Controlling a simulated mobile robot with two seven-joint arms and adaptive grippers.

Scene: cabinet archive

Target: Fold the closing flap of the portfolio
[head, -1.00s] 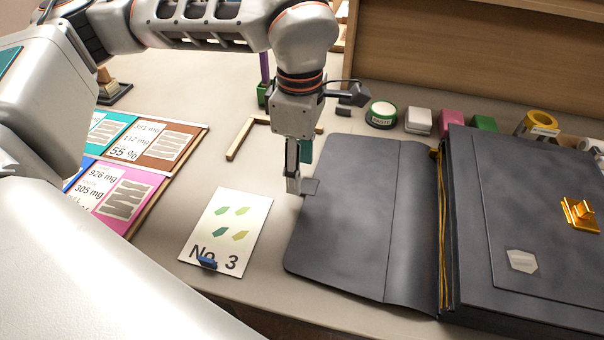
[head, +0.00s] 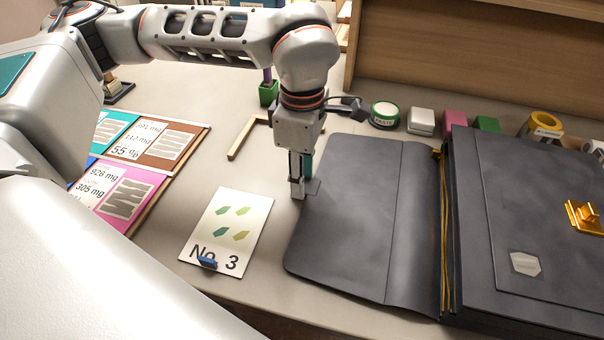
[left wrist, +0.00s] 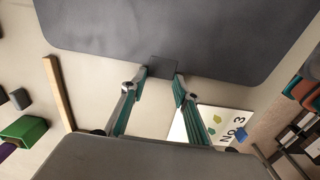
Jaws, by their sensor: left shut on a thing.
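The dark grey portfolio (head: 500,215) lies on the right of the table in the head view, with a gold clasp (head: 584,215) on its front. Its closing flap (head: 350,210) lies spread out flat to the left. A small tab (head: 313,186) sticks out from the flap's left edge. My left gripper (head: 298,193) points down at this tab and is shut on it. In the left wrist view the tab (left wrist: 163,67) sits between the two fingertips, and the flap (left wrist: 180,35) stretches beyond. My right gripper is not in view.
A card marked No. 3 (head: 227,232) lies left of the flap. Coloured label cards (head: 130,170) lie further left. A paste tin (head: 385,114), a white block (head: 421,121) and a tape roll (head: 542,124) stand along the back, before a wooden panel (head: 440,60).

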